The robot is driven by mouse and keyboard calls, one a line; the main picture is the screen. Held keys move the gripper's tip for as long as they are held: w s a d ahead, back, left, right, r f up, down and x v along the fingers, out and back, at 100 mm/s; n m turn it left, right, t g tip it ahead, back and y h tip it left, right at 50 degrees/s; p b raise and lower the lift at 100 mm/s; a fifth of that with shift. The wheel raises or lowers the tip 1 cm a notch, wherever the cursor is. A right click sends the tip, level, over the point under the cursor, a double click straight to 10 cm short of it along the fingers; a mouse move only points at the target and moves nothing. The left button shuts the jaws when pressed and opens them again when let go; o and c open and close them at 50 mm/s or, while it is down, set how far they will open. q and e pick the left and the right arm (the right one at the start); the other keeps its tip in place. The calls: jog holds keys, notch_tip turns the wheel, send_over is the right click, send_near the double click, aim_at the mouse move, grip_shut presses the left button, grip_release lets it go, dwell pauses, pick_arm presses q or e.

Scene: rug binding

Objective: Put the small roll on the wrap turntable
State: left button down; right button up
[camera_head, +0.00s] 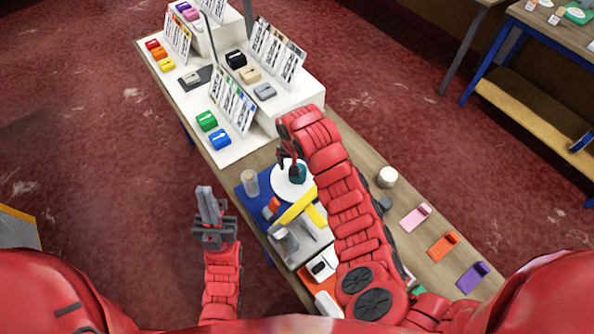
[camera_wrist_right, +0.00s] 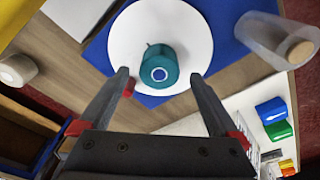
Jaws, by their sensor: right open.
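The small teal roll (camera_head: 298,173) stands upright on the round white wrap turntable (camera_head: 279,190), near the middle of its plate. The right wrist view shows the roll (camera_wrist_right: 159,66) on the white plate (camera_wrist_right: 190,35), clear of the rim. My right gripper (camera_wrist_right: 159,77) is open, with a fingertip on either side of the roll and a visible gap to each. In the head view, my right arm covers part of the turntable's right side. My left gripper (camera_head: 208,205) is empty, looks shut, and hangs left of the table, away from the turntable.
A yellow tool (camera_head: 297,206) lies in front. A white roll (camera_head: 387,177) is right of my arm. Display cards and coloured blocks fill the far end.

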jog(key=shift+r+b, duration=0.3)
jog(key=shift+r, duration=0.55)
notch_tip(320, 180, up, 7)
jog(key=p, duration=0.3)
jog(key=shift+s+f, duration=0.2)
jog(key=shift+s, duration=0.25)
jog(key=shift+a, duration=0.1)
